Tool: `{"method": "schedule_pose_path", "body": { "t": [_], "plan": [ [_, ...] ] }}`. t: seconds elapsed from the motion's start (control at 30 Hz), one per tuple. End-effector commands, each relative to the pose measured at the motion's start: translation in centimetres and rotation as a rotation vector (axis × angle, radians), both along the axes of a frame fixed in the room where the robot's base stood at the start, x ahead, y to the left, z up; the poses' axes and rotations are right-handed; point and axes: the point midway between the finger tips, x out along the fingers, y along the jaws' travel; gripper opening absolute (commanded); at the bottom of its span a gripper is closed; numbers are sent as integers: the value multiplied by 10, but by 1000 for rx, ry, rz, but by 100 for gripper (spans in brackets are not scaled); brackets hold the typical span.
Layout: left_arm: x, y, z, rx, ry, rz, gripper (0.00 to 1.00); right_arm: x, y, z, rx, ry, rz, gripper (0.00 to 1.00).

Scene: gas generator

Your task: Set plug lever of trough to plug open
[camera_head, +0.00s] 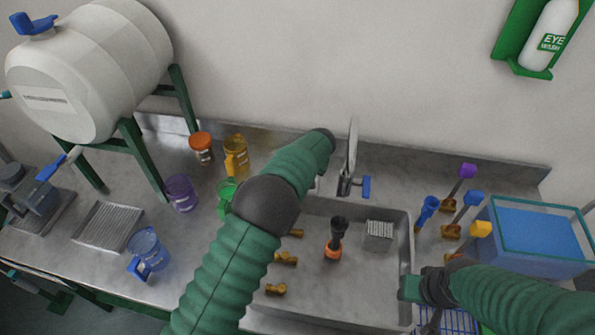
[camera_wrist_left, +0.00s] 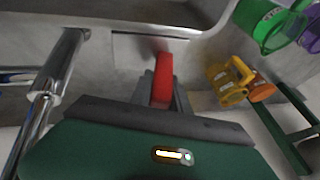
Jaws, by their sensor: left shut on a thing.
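The trough (camera_head: 405,235) is a grey metal basin in the counter, right of centre in the head view; part of its rim shows at the top of the left wrist view (camera_wrist_left: 130,22). A red lever (camera_wrist_left: 163,78), apparently the plug lever, stands beside the trough in the left wrist view. My left gripper (camera_wrist_left: 162,98) is shut on this red lever. In the head view my left arm hides the lever and the left gripper's fingers. My right gripper (camera_head: 428,290) is at the trough's right edge, and its finger opening is unclear.
A faucet (camera_head: 350,160) with a blue handle (camera_head: 366,187) stands behind the trough; its metal pipe (camera_wrist_left: 58,65) shows in the left wrist view. A dark plug-like piece (camera_head: 338,235) and several brass fittings lie in the trough. Colored jars stand left; a blue bin (camera_head: 535,235) stands right.

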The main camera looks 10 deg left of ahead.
Motion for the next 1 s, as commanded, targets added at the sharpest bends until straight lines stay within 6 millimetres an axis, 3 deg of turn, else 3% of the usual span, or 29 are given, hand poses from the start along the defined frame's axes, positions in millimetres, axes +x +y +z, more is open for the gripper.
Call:
{"method": "schedule_pose_path", "body": {
  "t": [0.13,0.4,0.43,0.6,1.0],
  "plan": [
    [1,-6,-2,83,-3,-3,0,0,0,-7,0,0,0,36],
    [1,-6,-1,86,-4,0,0,0,0,-6,0,0,0,36],
    [0,-6,-1,85,-4,-1,24,0,0,-6,0,0,0,36],
    [0,-5,-1,86,-3,0,44,0,0,-6,0,0,0,36],
    [-1,1,2,21,1,6,44,0,0,1,0,0,0,36]
  ]
}}
